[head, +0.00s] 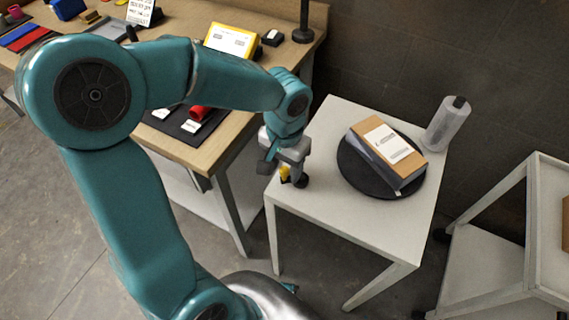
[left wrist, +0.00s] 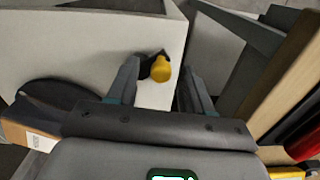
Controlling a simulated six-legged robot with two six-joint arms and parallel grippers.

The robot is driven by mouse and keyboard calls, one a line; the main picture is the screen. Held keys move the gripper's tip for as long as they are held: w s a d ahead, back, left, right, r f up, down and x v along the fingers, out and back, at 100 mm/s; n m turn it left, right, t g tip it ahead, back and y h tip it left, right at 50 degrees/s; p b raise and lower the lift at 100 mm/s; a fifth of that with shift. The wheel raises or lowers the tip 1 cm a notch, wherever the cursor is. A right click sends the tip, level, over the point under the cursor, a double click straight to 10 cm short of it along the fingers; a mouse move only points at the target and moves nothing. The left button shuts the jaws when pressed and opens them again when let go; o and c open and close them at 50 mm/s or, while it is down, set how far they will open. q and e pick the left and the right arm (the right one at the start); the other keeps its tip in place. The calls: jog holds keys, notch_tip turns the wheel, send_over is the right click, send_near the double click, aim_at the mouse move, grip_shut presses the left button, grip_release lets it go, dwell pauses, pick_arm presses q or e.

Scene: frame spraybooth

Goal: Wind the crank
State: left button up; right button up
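The crank shows as a yellow knob (head: 285,172) with a black part (head: 301,181) beside it, at the near left corner of a white table (head: 330,215). My left gripper (head: 280,165) is over that corner, right at the knob and partly covering it. In the left wrist view the yellow knob (left wrist: 161,71) appears between the two spread fingers of my left gripper (left wrist: 160,88), with a gap on each side. The fingers look open and empty. On the same table a black round plate (head: 352,178) carries a box (head: 385,155). My right gripper is out of view.
A grey-white roll (head: 447,124) stands at the table's back right corner. A wooden workbench (head: 225,140) with several items is close on the left. A white shelf frame (head: 490,225) stands at right. The table's front middle is clear.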

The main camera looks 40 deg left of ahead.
pick_arm(q)
jog(key=shift+a, duration=0.1)
notch_tip(320, 180, up, 16)
jog(key=p, duration=0.2)
jog(key=shift+r, duration=0.15)
dwell(0.6)
